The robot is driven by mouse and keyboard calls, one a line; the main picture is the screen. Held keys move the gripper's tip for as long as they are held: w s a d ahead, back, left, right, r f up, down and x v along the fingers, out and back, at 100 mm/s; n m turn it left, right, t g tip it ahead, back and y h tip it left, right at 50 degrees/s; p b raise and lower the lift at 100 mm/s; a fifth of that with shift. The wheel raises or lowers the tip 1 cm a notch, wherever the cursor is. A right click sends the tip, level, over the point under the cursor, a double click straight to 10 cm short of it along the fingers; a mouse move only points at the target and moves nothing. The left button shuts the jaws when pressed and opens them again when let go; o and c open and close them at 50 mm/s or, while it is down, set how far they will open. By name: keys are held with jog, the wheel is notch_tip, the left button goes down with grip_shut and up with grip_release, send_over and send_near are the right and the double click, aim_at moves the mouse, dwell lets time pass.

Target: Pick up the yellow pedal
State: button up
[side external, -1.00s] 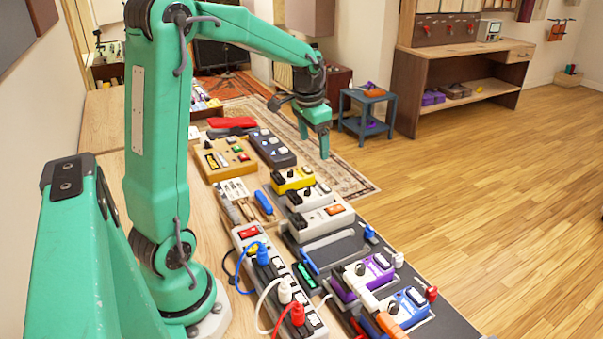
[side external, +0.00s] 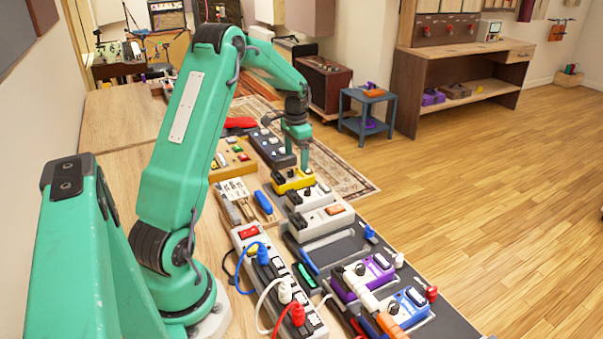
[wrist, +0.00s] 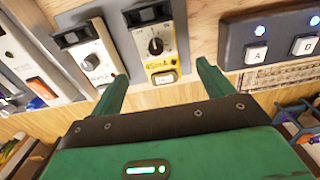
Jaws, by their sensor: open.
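The yellow pedal (side external: 288,185) stands on the table edge in a row of pedals, with a white pedal (side external: 307,198) just in front of it in the side view. It has a black knob and dark top part in the wrist view (wrist: 163,66). My green gripper (side external: 299,167) is above and partly over the yellow pedal, hiding some of it. In the wrist view its two green fingers (wrist: 162,88) are spread and empty, with the yellow pedal between and beyond their tips. I cannot tell if a finger touches it.
A dark pedal with blue lights (wrist: 268,38) sits close to the right in the wrist view. A white power strip (side external: 285,285) with cables lies near my base. Purple (side external: 365,275) and blue (side external: 407,307) pedals sit on the dark pedalboard. The wooden floor is clear at right.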

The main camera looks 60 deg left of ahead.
aim_at(295, 175)
jog(key=shift+s+f, duration=0.15)
jog(key=shift+f, duration=1.75)
jog(key=shift+s+f, duration=0.1)
jog(key=shift+f, duration=1.75)
jog(key=c, duration=1.3)
jog(key=shift+c, duration=0.3)
jog(key=shift+r, duration=0.15)
jog(key=shift+r, duration=0.4)
notch_tip(295, 175, up, 3)
jog(key=shift+w+r, duration=0.1)
jog(key=w+d+r, duration=0.1)
jog(key=d+r, duration=0.5)
jog(key=d, duration=0.5)
jog(key=shift+w+d+r, duration=0.15)
jog(key=shift+d+r, duration=0.2)
jog(key=shift+r, duration=0.05)
